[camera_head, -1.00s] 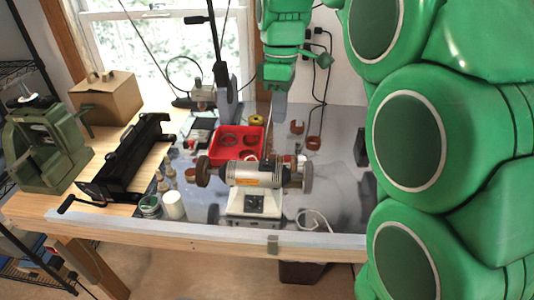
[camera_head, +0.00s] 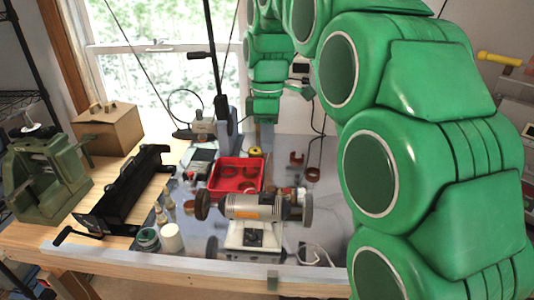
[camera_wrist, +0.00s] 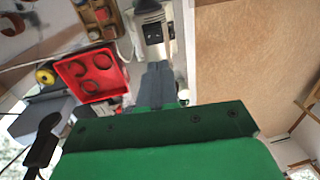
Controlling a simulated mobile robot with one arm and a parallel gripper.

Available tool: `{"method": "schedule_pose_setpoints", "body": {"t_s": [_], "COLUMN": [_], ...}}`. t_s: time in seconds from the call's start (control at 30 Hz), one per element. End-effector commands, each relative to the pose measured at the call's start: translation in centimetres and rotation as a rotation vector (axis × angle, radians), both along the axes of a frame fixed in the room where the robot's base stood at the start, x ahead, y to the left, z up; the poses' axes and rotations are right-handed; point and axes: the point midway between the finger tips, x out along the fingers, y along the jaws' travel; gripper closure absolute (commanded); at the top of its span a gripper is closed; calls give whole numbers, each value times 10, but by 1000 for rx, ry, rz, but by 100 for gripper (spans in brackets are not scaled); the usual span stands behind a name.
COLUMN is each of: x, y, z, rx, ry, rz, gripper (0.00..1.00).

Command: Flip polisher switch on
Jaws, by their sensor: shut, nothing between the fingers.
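The polisher (camera_head: 253,208) is a silver bench machine with dark wheels at both ends, standing upright near the bench's front edge. Its pale base (camera_head: 250,240) carries a dark switch plate (camera_head: 253,234) on the front. In the wrist view the switch plate (camera_wrist: 154,33) shows at the top, with the polisher's body (camera_wrist: 150,8) cut by the frame edge. My gripper (camera_wrist: 158,66) is shut and empty, its grey fingers pointing toward the base, apparently apart from it. In the head view my green wrist hangs behind the polisher, and its fingertips are hard to make out.
A red tray (camera_head: 236,190) with rings sits behind the polisher. Small bottles and a white jar (camera_head: 171,238) stand to its left, near a long black machine (camera_head: 130,190). A cable (camera_head: 315,254) lies to its right. A green vise-like machine (camera_head: 45,175) stands far left.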

Motion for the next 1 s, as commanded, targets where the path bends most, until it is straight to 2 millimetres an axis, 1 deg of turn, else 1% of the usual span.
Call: {"method": "schedule_pose_setpoints", "body": {"t_s": [0.37,0.8,1.0], "x": [-5,-13,-15], "y": [0,0,0], "z": [-44,-104,-121], "rx": [1,-1,0], "ry": [-1,0,-2], "rz": [0,-1,-1], "gripper": [100,100,100]}}
